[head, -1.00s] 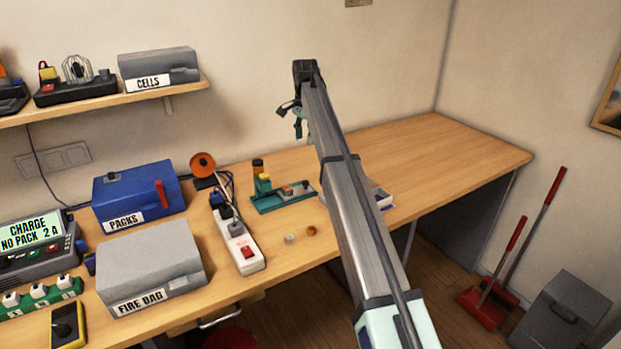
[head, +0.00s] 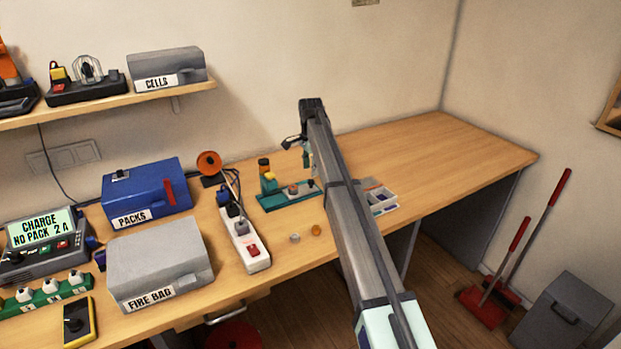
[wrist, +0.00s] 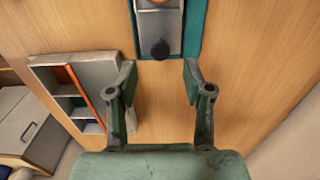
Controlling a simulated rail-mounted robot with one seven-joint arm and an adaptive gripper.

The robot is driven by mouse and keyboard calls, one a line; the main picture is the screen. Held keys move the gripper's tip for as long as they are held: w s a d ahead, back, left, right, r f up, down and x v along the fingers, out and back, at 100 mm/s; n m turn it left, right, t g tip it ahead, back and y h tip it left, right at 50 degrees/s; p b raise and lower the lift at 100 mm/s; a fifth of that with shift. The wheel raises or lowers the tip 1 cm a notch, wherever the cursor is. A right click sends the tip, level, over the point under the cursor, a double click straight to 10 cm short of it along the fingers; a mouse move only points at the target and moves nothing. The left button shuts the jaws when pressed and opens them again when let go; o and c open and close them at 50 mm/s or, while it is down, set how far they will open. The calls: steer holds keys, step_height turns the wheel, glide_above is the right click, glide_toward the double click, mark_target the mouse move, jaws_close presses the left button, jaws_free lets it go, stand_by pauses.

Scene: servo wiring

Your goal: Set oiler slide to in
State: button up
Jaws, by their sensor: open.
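The oiler (head: 270,202) is a teal-based device on the bench, with an amber-topped bottle and a yellow part at its left end. In the wrist view its teal base (wrist: 197,30) shows at the top, carrying a grey slide plate (wrist: 172,42) with a dark round knob (wrist: 160,49) and an orange part above. My gripper (wrist: 160,72) is open and empty, its fingers either side of and short of the knob in the picture. I cannot tell the height gap. In the head view my gripper (head: 306,152) hangs above the oiler's right end, partly hidden by my arm.
A compartment tray (head: 382,207) lies right of the oiler, partly behind my arm. A white power strip (head: 243,240) and an orange spool (head: 209,163) stand to its left. Two small pieces (head: 316,230) lie in front. The bench's right end is clear.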

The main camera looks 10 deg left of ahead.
mark_target(310, 181)
steer(key=shift+f+p, duration=0.45)
steer(key=shift+f, duration=2.35)
jaws_close()
